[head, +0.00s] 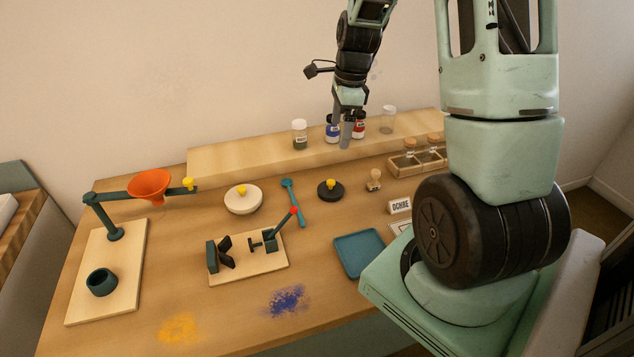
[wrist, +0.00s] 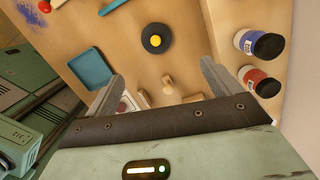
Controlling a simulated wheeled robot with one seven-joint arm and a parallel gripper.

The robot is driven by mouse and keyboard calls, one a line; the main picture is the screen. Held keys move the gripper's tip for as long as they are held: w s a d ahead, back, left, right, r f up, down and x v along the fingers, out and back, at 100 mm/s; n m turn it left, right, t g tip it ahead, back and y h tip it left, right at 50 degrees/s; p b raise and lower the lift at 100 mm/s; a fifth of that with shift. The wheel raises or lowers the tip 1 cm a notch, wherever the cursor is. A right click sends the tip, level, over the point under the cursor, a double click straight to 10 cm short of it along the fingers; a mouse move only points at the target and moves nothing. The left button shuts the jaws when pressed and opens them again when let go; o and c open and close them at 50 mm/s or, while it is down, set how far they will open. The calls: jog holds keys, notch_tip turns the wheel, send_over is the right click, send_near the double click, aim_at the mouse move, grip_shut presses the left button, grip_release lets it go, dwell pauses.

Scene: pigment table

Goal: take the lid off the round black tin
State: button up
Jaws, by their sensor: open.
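The round black tin (head: 331,194) sits on the table, its lid on, with a yellow knob on top. In the wrist view the black tin (wrist: 155,43) lies beyond my fingertips, seen from above with the yellow knob in its middle. My gripper (head: 347,134) is open and empty. It hangs in the air above and behind the tin, in front of the shelf jars in the head view. In the wrist view the two fingers of my gripper (wrist: 160,78) are spread wide apart, with nothing between them touching.
A cream round pot (head: 243,203) with a yellow knob and a teal spoon (head: 292,203) lie left of the tin. A small wooden stamp (head: 374,180) stands close right. A blue tray (head: 359,254) is in front. Several jars, including a blue one (head: 332,131), line the raised shelf (head: 240,157).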

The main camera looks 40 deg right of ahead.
jog(key=p, duration=0.2)
send_over(332, 181)
jog(key=f, duration=0.7)
jog(key=d+f, duration=0.1)
jog(key=f, duration=0.2)
jog(key=shift+w+f, duration=0.15)
jog(key=shift+f, duration=0.25)
jog(key=f, duration=0.2)
jog(key=a+f+p, duration=0.1)
jog(key=f, duration=0.1)
jog(key=shift+s, duration=0.2)
jog(key=shift+f+p, duration=0.3)
jog(key=shift+f, duration=0.4)
jog(key=c, duration=1.1)
